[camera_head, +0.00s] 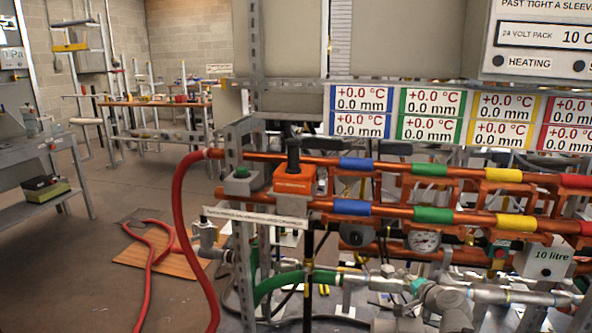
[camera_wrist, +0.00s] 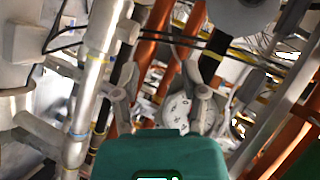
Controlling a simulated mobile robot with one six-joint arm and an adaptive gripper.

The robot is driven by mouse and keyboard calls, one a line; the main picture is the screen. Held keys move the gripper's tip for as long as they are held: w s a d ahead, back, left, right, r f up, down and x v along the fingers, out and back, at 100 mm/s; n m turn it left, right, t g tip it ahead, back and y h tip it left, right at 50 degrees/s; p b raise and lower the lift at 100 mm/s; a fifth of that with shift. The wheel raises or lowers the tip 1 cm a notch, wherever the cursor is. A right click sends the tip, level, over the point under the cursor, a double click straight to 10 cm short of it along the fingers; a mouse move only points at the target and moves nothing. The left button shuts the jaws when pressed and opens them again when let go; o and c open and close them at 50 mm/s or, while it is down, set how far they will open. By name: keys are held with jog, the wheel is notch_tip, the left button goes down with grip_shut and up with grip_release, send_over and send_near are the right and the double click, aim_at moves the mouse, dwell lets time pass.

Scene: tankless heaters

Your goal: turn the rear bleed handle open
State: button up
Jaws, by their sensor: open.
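My gripper (camera_wrist: 160,78) shows in the wrist view with its grey fingers spread on both sides of its dark green body. Nothing is clearly held between them. Orange pipes and a white round part lie beyond the fingers. I cannot pick out the rear bleed handle with certainty. In the head view, a black upright handle (camera_head: 293,155) stands on an orange block (camera_head: 294,181) at the rack's left end. A green knob (camera_head: 241,172) sits to its left.
Copper pipes (camera_head: 400,212) with coloured bands run across the rack. A pressure gauge (camera_head: 424,241) and a "10 litre" box (camera_head: 549,259) hang below. A red hose (camera_head: 181,215) loops down at left. Grey pipes (camera_wrist: 92,85) crowd the wrist view's left. The floor at left is mostly open.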

jog(key=s+a+f+n+g, duration=0.6)
jog(key=a+f+n+g, duration=0.15)
jog(key=a, duration=0.45)
jog(key=s+a+f+n+g+h, duration=0.2)
jog(key=s+f+n+g+h, duration=0.3)
jog(key=s, duration=0.4)
notch_tip(320, 180, up, 34)
jog(key=m+g+y+p, duration=0.1)
jog(key=p, duration=3.2)
jog(key=shift+a+f, duration=0.15)
jog(key=shift+f, duration=0.05)
